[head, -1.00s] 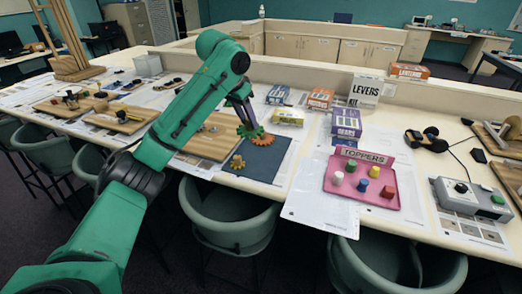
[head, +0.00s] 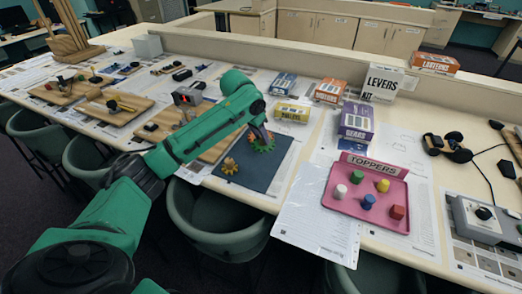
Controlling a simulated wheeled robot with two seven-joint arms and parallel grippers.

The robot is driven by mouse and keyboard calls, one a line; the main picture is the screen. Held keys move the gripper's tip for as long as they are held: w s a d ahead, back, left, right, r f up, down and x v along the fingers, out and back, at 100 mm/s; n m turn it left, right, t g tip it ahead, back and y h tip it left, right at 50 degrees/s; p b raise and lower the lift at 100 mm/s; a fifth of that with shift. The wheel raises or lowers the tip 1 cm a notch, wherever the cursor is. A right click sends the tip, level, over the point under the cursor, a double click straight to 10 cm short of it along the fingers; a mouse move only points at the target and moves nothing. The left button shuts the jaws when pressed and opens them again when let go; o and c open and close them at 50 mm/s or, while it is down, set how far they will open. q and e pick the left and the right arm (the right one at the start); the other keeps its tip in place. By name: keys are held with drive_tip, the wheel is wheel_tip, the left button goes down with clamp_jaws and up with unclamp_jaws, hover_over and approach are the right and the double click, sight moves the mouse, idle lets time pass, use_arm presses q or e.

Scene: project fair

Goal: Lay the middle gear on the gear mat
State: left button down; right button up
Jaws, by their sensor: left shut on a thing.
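The dark blue gear mat (head: 268,174) lies on the table, right of the wooden boards. My left gripper (head: 262,134) is over the far part of the mat, shut on a green gear (head: 263,146). A reddish-orange gear shows at the edges of the green one, mostly hidden by it and the fingers. I cannot tell whether the green gear touches it or is just above. My right gripper is out of view.
A pink toppers tray (head: 334,207) with several coloured pegs stands to the right, past white paper sheets (head: 310,222). Boxes, including the purple gears box (head: 357,122) and a yellow box (head: 292,112), stand behind the mat. The mat's near right part is bare.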

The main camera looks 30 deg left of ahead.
use_arm(q)
drive_tip(key=f, duration=0.4)
drive_tip(key=f+p, duration=0.1)
drive_tip(key=f, duration=0.3)
drive_tip(key=shift+w, duration=0.2)
drive_tip(key=c, duration=0.6)
unclamp_jaws()
drive_tip(key=shift+w, duration=0.1)
drive_tip(key=shift+o, duration=0.2)
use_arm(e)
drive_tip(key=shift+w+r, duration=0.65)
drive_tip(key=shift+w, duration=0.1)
use_arm(q)
drive_tip(key=shift+r, duration=0.1)
drive_tip(key=shift+r, duration=0.35)
drive_tip(key=b+v, duration=0.1)
drive_tip(key=v, duration=1)
drive_tip(key=shift+b, duration=0.35)
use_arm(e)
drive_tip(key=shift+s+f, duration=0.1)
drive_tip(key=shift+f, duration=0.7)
